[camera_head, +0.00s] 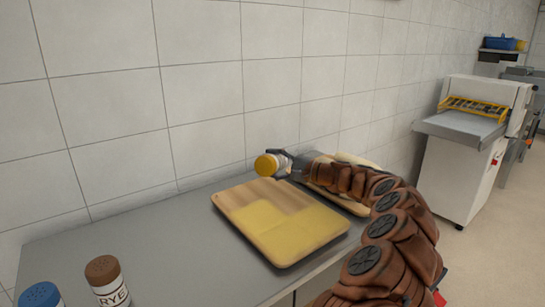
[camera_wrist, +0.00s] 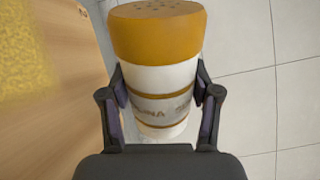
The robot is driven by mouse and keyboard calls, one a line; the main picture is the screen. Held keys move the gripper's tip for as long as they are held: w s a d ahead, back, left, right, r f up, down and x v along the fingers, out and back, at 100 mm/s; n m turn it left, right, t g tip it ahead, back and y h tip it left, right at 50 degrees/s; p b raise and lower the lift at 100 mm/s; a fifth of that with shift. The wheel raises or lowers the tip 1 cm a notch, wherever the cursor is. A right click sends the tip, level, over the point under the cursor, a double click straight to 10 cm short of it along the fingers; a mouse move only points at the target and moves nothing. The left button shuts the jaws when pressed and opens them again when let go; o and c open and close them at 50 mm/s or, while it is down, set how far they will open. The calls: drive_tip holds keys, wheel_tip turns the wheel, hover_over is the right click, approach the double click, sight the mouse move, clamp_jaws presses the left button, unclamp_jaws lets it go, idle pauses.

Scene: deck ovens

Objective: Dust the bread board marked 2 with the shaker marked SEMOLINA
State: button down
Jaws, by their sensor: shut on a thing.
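My gripper (camera_head: 287,163) is shut on a white shaker with an orange-yellow perforated cap (camera_head: 267,165). In the wrist view the fingers (camera_wrist: 160,100) clasp the sides of the shaker (camera_wrist: 158,80), whose partly visible label shows letters ending "INA". In the head view the shaker is tipped well over, its cap pointing left, above the back edge of a wooden board (camera_head: 262,192). Yellow powder covers the front and right of this board, while a back-left area looks bare. The board and powder also show at the left of the wrist view (camera_wrist: 65,125).
A second board (camera_head: 358,208) lies to the right, partly hidden by my arm. A brown-capped shaker marked RYE (camera_head: 107,281) and a blue-capped one (camera_head: 41,295) stand front left. The tiled wall (camera_head: 215,95) is close behind.

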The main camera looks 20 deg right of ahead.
sight(264, 160)
drive_tip(key=shift+r+m+p, duration=0.25)
drive_tip(key=shift+m+p, duration=0.65)
drive_tip(key=shift+p, duration=0.55)
drive_tip(key=shift+r+m+p, duration=0.2)
drive_tip(key=shift+m+p, duration=0.7)
drive_tip(key=shift+p, duration=0.55)
drive_tip(key=m+p, duration=0.2)
drive_tip(key=p, duration=0.1)
drive_tip(key=s+a+r+m+p, duration=0.1)
drive_tip(key=m+p, duration=0.1)
drive_tip(key=p, duration=0.1)
drive_tip(key=s+a+r+m+p, duration=0.1)
drive_tip(key=m+p, duration=0.1)
drive_tip(key=p, duration=0.1)
drive_tip(key=shift+a+p, duration=0.2)
drive_tip(key=shift+p, duration=0.1)
drive_tip(key=m+p, duration=0.1)
drive_tip(key=p, duration=0.1)
drive_tip(key=s+a+r+m+p, duration=0.1)
drive_tip(key=m+p, duration=0.1)
drive_tip(key=shift+m, duration=0.3)
drive_tip(key=shift+s+a+r+m+p, duration=0.1)
drive_tip(key=shift+s+a+m+p, duration=0.3)
drive_tip(key=shift+m+p, duration=0.7)
drive_tip(key=shift+a, duration=0.1)
